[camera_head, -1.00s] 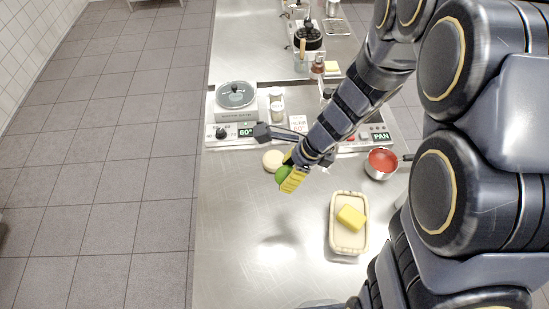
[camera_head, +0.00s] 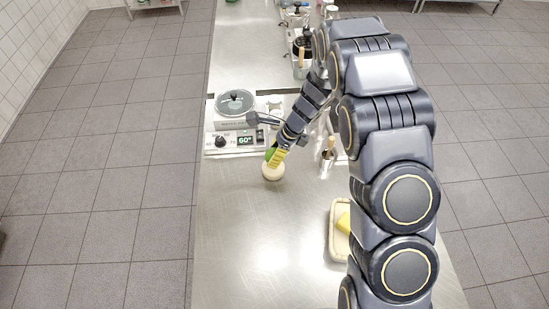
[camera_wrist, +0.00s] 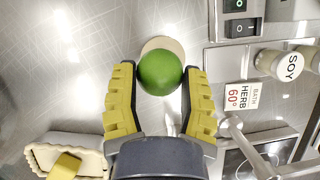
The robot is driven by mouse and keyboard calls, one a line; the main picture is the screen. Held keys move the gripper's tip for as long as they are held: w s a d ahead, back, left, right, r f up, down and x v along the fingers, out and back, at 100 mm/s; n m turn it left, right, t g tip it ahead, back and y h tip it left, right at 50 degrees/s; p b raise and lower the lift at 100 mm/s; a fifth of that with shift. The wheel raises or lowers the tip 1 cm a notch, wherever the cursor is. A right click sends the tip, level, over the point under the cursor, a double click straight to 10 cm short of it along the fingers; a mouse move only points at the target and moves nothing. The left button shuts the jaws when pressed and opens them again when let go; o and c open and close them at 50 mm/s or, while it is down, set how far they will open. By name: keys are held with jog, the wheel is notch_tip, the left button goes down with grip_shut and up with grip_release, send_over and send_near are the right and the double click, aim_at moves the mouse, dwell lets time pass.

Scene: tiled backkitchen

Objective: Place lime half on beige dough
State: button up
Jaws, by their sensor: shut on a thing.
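The lime half (camera_wrist: 160,73), its round green side showing, is between the yellow pads of my gripper (camera_wrist: 160,88) in the wrist view. My gripper is shut on it. In the head view a little of the lime (camera_head: 270,155) shows beside the yellow finger of my gripper (camera_head: 276,160). The beige dough (camera_head: 272,173) is a pale round on the steel counter, just below the gripper in the picture. In the wrist view the dough (camera_wrist: 162,43) shows behind the lime's far edge, partly hidden by it. I cannot tell whether lime and dough touch.
A water bath with a lid (camera_head: 236,103) and its control panel (camera_head: 240,140) stand behind the dough. A beige tray (camera_head: 338,250) with a yellow block (camera_wrist: 66,166) lies at right front, partly behind my arm. The counter left and front is clear.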

jog(key=shift+w+f, duration=0.3)
jog(key=shift+f, duration=1.6)
jog(key=shift+f, duration=0.15)
jog(key=o, duration=1)
